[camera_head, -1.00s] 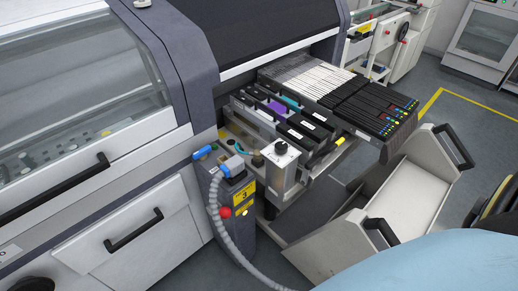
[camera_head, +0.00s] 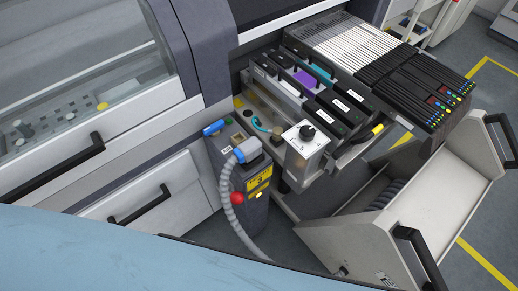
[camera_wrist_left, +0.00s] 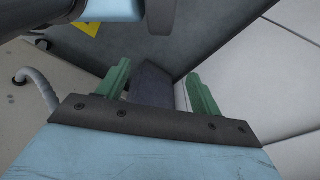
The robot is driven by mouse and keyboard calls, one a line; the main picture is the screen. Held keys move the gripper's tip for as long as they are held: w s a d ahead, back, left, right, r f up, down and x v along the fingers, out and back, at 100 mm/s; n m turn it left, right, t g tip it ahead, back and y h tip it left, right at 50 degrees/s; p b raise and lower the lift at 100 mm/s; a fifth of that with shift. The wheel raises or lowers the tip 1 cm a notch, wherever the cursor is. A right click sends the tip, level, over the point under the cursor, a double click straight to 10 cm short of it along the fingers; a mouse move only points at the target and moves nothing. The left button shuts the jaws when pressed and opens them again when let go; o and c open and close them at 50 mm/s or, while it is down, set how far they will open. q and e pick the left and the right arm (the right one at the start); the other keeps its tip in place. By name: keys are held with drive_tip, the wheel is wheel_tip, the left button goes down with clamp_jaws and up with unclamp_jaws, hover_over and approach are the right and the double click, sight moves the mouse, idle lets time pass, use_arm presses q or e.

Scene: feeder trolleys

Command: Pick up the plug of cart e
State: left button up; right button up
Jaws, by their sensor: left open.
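A grey-blue plug (camera_head: 248,149) sits at the top of a dark post (camera_head: 222,165) in the head view, with a ribbed grey hose (camera_head: 228,205) curving down from it. I cannot tell from the frames which cart's plug it is. My left gripper (camera_wrist_left: 158,85) shows in the left wrist view with its two green fingers apart and nothing clearly between them. A piece of grey hose (camera_wrist_left: 42,88) shows left of the fingers, apart from them. My left gripper's fingers and my right gripper are not visible in the head view.
A feeder trolley (camera_head: 360,235) with an open white bin and black handles stands at right. Black and white feeders (camera_head: 395,75) fill its top. A box with a black knob (camera_head: 306,140) stands right of the plug. White machine drawers (camera_head: 150,200) are at left. Floor is free at far right.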

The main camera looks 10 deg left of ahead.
use_arm(q)
drive_tip(key=w+d+r+m+t+b, duration=0.25)
drive_tip(key=w+r+t, duration=0.45)
drive_tip(key=w+r, duration=1.2)
drive_tip(key=w+d+r+m+t+b, duration=0.1)
drive_tip(key=w+d+r+t+b, duration=0.45)
drive_tip(key=w+r, duration=1.3)
drive_tip(key=d+r+m+t+h+p, duration=0.1)
drive_tip(key=d+r+m+t+h, duration=0.3)
drive_tip(key=r, duration=0.5)
drive_tip(key=d+r+m+t+h, duration=0.2)
drive_tip(key=d+r+m+h, duration=0.4)
drive_tip(key=r, duration=0.3)
drive_tip(key=s+d+r+m+g+h, duration=0.25)
drive_tip(key=d+m+g+h, duration=0.35)
drive_tip(key=m, duration=0.3)
drive_tip(key=s+d+r+m+g+h, duration=0.1)
drive_tip(key=s+d+m+g+h, duration=0.35)
drive_tip(key=m+g, duration=0.4)
drive_tip(key=m+g+y, duration=0.6)
drive_tip(key=m+y, duration=0.4)
drive_tip(key=y, duration=1.1)
approach(250, 144)
drive_tip(key=f, duration=0.5)
drive_tip(key=shift+s+a+b, duration=0.2)
drive_tip(key=shift+s+b, duration=0.05)
drive_tip(key=shift+b, duration=0.15)
drive_tip(key=shift+f, duration=3)
